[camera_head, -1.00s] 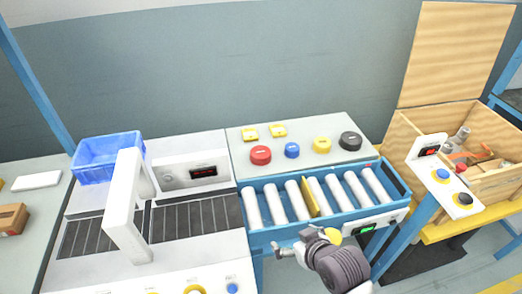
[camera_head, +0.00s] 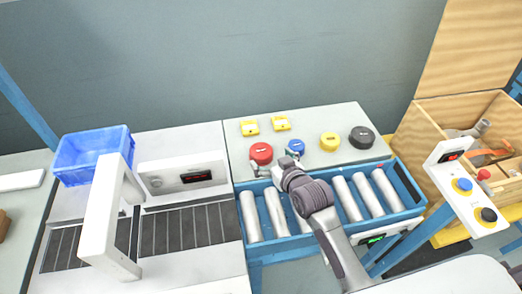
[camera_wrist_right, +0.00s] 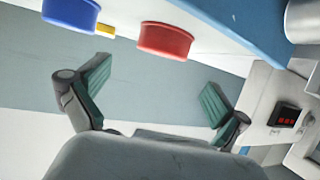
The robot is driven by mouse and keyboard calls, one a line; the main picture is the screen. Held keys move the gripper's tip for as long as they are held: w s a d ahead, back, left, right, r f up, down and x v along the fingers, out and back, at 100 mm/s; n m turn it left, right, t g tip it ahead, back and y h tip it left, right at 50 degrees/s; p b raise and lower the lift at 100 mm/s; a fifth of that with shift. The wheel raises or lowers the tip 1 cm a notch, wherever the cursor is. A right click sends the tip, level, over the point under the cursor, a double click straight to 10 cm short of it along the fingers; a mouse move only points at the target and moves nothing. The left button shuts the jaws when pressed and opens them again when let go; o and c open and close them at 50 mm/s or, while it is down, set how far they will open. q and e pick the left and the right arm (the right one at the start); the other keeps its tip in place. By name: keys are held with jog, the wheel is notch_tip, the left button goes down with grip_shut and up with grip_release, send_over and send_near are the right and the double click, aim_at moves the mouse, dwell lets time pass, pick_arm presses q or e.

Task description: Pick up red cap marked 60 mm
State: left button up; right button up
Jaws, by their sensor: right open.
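The red cap (camera_head: 261,152) lies on the pale shelf (camera_head: 229,142) behind the roller conveyor, at the left end of a row of caps. It also shows in the right wrist view (camera_wrist_right: 165,40), upper middle. Any marking on it is too small to read. My right gripper (camera_head: 272,167) is just in front of the red cap, over the shelf's front edge. In the right wrist view its green-padded fingers (camera_wrist_right: 157,84) are spread apart with nothing between them, and the red cap is beyond the tips. My left gripper is not in view.
A blue cap (camera_head: 296,147) sits close to the red cap's right. A yellow cap (camera_head: 329,141) and a black cap (camera_head: 361,137) stand farther right. Two yellow blocks lie behind. A blue bin (camera_head: 92,155) and a white arch (camera_head: 101,215) are at left.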

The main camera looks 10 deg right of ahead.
aim_at(263, 153)
jog(key=shift+x, duration=0.8)
jog(key=shift+w+f, duration=0.15)
jog(key=shift+w, duration=0.1)
jog(key=shift+w+a+f, duration=0.2)
jog(key=shift+w+f, duration=0.1)
jog(key=shift+w, duration=0.15)
jog(key=x, duration=0.3)
jog(key=shift+w+a+f, duration=0.1)
jog(key=shift+f, duration=0.25)
jog(key=shift+w+f, duration=0.15)
jog(key=shift+w, duration=0.1)
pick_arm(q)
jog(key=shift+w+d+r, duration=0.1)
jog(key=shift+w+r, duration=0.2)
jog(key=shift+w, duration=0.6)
pick_arm(e)
jog(key=c, duration=0.8)
jog(key=shift+c, duration=0.2)
